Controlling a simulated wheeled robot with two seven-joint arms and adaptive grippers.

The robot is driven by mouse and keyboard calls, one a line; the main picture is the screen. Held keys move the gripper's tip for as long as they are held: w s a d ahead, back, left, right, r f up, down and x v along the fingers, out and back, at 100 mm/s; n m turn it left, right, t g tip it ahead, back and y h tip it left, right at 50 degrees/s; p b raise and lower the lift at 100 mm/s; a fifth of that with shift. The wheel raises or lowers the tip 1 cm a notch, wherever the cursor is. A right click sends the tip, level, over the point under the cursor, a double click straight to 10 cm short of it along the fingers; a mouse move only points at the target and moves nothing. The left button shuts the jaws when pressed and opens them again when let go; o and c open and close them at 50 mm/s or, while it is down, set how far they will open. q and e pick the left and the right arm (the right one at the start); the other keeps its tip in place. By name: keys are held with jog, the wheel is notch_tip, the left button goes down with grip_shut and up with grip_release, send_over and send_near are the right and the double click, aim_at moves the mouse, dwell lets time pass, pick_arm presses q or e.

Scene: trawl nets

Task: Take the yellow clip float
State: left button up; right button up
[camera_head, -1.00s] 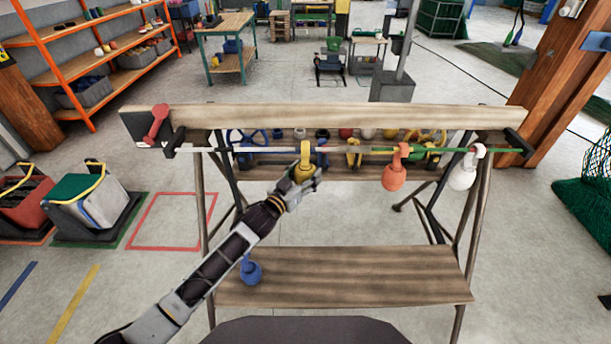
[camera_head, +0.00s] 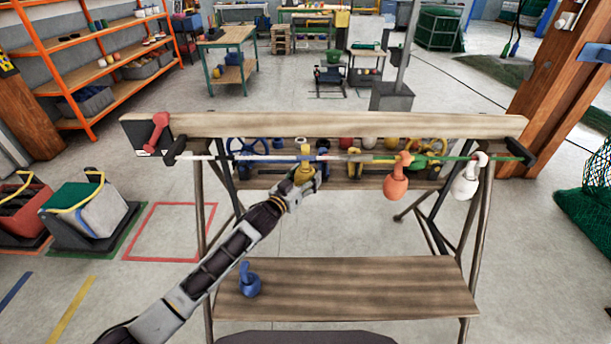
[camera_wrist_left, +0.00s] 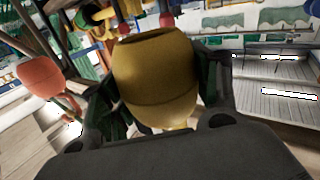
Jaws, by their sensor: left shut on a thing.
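The yellow clip float (camera_head: 305,173) hangs at the rope (camera_head: 270,158), left of the middle of the rack, with its clip up at the rope. My left gripper (camera_head: 303,184) is shut on its body from below and in front. In the left wrist view the yellow float (camera_wrist_left: 155,80) fills the middle between the two dark fingers. Whether its clip is still hooked on the rope cannot be told. My right gripper does not show.
An orange float (camera_head: 396,184) and a white float (camera_head: 465,185) hang from the rope at the right. A blue float (camera_head: 249,282) stands on the lower plank (camera_head: 360,290). A red clip piece (camera_head: 158,130) is at the beam's (camera_head: 330,124) left end. More floats and rings lie on the shelf behind.

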pick_arm(q)
jog(key=f, duration=0.1)
jog(key=w+f, duration=0.1)
jog(key=f, duration=0.1)
jog(key=shift+f+b, duration=0.1)
jog(key=shift+b, duration=0.2)
jog(key=shift+w+d+f, duration=0.1)
jog(key=shift+w+f, duration=0.05)
jog(key=shift+f, duration=0.7)
jog(key=shift+w+f+b, duration=0.1)
jog(key=shift+f+b, duration=0.15)
jog(key=shift+b, duration=0.05)
jog(key=shift+s+a+f, duration=0.1)
jog(key=shift+s+a, duration=0.25)
jog(key=shift+s, duration=0.15)
jog(key=shift+s+a, duration=0.15)
jog(key=shift+s, duration=0.05)
jog(key=shift+s+a, duration=0.2)
jog(key=shift+s, duration=0.05)
jog(key=v, duration=1.3)
jog(key=shift+s+f, duration=0.3)
jog(key=shift+f, duration=0.1)
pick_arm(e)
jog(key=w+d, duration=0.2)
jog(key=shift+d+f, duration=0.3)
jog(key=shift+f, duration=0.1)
pick_arm(q)
jog(key=shift+a, duration=0.15)
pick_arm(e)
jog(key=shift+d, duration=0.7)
